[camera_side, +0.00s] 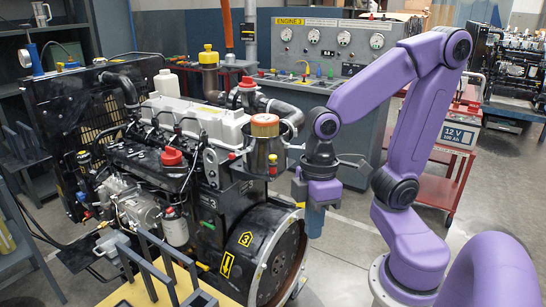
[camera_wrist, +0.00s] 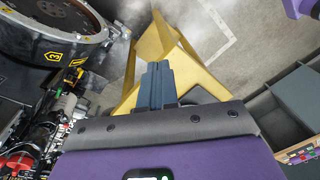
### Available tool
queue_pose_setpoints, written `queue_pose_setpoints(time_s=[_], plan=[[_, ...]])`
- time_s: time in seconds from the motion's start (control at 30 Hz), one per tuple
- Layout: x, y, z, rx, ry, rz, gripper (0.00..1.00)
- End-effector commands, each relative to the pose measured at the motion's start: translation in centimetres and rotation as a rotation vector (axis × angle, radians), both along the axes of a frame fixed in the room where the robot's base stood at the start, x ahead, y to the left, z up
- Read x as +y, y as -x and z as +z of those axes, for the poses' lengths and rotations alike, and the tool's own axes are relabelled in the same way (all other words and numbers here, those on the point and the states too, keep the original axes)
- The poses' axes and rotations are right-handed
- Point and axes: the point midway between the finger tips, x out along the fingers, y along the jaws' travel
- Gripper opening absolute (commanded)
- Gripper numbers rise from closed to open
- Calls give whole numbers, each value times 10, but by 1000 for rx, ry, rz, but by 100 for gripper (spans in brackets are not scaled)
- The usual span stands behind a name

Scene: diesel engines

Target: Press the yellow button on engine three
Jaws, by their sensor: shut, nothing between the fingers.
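Engine three (camera_side: 190,165) is a large dark engine with a yellow "3" badge on its round flywheel housing. Its housing also shows at the upper left of the wrist view (camera_wrist: 50,30). A control panel (camera_side: 335,50) labelled "ENGINE 3" stands behind it, with gauges and a row of small coloured controls. I cannot tell which small yellow part is the button. My gripper (camera_side: 315,225) points down just right of the flywheel, apart from the panel. In the wrist view its dark blue fingers (camera_wrist: 158,70) are together and empty.
A yellow stand (camera_wrist: 172,45) lies beyond my fingers in the wrist view. A red cart (camera_side: 450,150) with a 12 V battery box stands behind my arm. A grey box with coloured parts (camera_wrist: 300,152) is at the lower right of the wrist view. Grey floor lies open right of the engine.

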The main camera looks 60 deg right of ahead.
Motion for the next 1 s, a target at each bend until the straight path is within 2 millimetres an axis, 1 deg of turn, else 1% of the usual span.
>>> queue_pose_setpoints(time_s=[0.03,0.27,0.57,0.77,0.87,1.0], plan=[[-1,-9,3,9,-18,-46,0],[-6,-45,18,40,-110,-219,0],[-27,-96,40,37,-248,-439,0],[-50,-130,57,6,-344,-578,0],[-65,-147,66,-20,-393,-645,0],[-91,-168,79,-66,-459,-738,0]])
